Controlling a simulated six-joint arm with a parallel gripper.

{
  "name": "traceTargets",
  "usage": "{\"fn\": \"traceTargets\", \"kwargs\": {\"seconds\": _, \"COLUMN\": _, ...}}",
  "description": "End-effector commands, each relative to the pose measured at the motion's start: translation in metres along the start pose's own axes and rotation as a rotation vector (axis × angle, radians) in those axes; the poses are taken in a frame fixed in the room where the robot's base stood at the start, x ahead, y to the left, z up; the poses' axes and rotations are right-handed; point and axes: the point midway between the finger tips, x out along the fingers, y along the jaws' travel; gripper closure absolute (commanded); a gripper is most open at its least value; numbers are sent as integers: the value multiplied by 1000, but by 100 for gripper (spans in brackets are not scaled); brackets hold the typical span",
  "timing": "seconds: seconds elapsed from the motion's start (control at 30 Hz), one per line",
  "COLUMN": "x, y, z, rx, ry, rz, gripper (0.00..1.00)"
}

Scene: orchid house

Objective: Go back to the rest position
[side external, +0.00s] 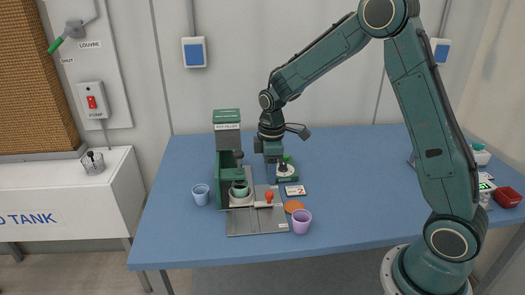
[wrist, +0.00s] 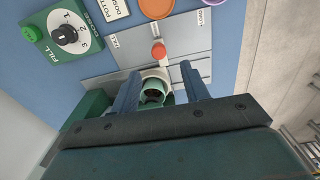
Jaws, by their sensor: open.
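My gripper (side external: 270,158) hangs over the blue table, beside the potting machine and close to the green dial box. In the wrist view my gripper (wrist: 163,82) has its two blue fingers wide apart, with nothing held between them. A green pot (side external: 239,188) stands in a pale round holder on the machine's grey plate. The green pot (wrist: 153,92) also shows beyond and between the fingers in the wrist view, apart from them. No rest position is marked in these frames.
The dial box (wrist: 62,38), a red knob (wrist: 158,50), an orange disc (side external: 293,206), a purple cup (side external: 301,221) and a light blue cup (side external: 200,194) are nearby.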

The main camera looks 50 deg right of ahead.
Motion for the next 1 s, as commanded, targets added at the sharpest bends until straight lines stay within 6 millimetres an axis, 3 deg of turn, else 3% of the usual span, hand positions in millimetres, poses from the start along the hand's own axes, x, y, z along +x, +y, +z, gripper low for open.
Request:
{"fn": "traceTargets", "kwargs": {"seconds": 0.6, "x": -112, "y": -66, "z": 32, "rx": 250, "ry": 123, "rz": 107, "gripper": 55}}
{"fn": "traceTargets", "kwargs": {"seconds": 1.0, "x": -161, "y": -121, "z": 69, "rx": 431, "ry": 232, "rz": 157, "gripper": 55}}
